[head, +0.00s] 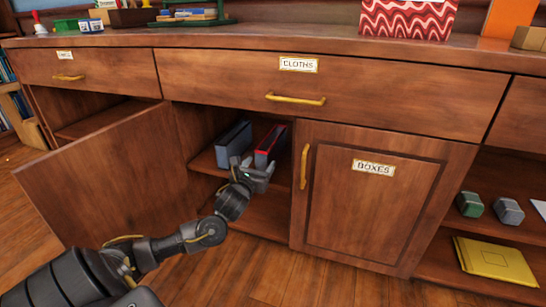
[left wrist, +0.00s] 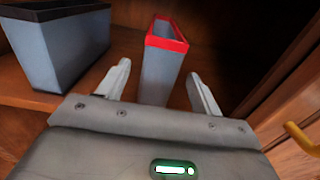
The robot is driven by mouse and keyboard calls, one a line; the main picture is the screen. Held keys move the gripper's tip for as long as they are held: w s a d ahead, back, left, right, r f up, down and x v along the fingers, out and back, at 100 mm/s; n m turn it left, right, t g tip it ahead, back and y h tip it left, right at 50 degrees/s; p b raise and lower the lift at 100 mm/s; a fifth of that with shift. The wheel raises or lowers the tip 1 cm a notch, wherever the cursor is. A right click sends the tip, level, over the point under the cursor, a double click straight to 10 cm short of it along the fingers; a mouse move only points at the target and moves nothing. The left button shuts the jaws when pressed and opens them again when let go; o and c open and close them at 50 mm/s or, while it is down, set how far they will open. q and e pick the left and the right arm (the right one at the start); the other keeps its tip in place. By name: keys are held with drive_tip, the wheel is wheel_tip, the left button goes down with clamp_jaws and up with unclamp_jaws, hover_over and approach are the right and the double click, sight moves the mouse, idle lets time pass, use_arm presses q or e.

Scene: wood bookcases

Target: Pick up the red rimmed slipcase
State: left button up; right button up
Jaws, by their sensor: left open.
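The red rimmed slipcase (head: 270,146) stands upright on the shelf inside the open cabinet compartment. It is grey-blue with a red rim and an open top; in the left wrist view the slipcase (left wrist: 163,65) stands ahead, between the lines of my two fingers. My left gripper (head: 255,168) is at the compartment's opening, just in front of the slipcase. In the left wrist view its fingers (left wrist: 158,85) are apart, one on each side of the slipcase's near end. I cannot tell whether either finger touches it. My right gripper is not in view.
A dark-rimmed grey slipcase (head: 233,142) stands left of the red rimmed one, also in the left wrist view (left wrist: 62,45). The open cabinet door (head: 110,180) is on the left. The closed BOXES door (head: 372,205), with its brass handle (head: 305,167), borders the opening on the right.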

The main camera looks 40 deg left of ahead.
sight(272, 150)
use_arm(q)
drive_tip(key=shift+w+a, duration=0.15)
drive_tip(key=shift+w, duration=0.05)
drive_tip(key=shift+w+f+b, duration=0.1)
drive_tip(key=shift+w+b, duration=0.1)
drive_tip(key=shift+b, duration=0.1)
drive_tip(key=b+x, duration=0.3)
drive_tip(key=x, duration=0.1)
drive_tip(key=shift+a+f, duration=0.1)
drive_tip(key=shift+f, duration=0.1)
drive_tip(key=shift+w+a+r, duration=0.1)
drive_tip(key=shift+w+r, duration=0.05)
drive_tip(key=shift+w, duration=0.25)
drive_tip(key=c, duration=1.1)
drive_tip(key=shift+c, duration=0.2)
